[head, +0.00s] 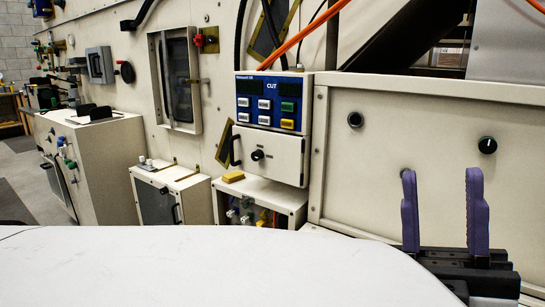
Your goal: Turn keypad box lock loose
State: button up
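The keypad box (302,100) is mounted on the beige wall near the middle of the head view. It has a blue keypad panel (272,88) with white, green and yellow buttons above a white door (285,165). A round black lock knob (257,155) sits on the door, and a black handle (233,150) is at its left edge. The door looks shut. My gripper (441,174) is at the lower right with two purple fingers spread wide apart and nothing between them. It is well to the right of the box and apart from it.
Orange and black cables hang above the box. An open-fronted cabinet (285,195) with a yellow block (233,177) on top stands below it. The panel at right has two black knobs (355,119) (487,145). A smaller cabinet (165,204) and a large one (112,160) stand left.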

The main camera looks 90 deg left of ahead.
aim_at(257, 155)
jog(key=k+u, duration=0.1)
jog(key=u, duration=2.3)
jog(key=l+u, duration=0.2)
jog(key=u, duration=0.2)
jog(key=l+u, duration=0.25)
jog(key=u, duration=0.15)
jog(key=k+l, duration=0.1)
jog(key=l, duration=0.55)
jog(key=k+l, duration=0.1)
jog(key=l, duration=0.5)
jog(key=i+j+u, duration=0.15)
jog(key=i+u, duration=0.25)
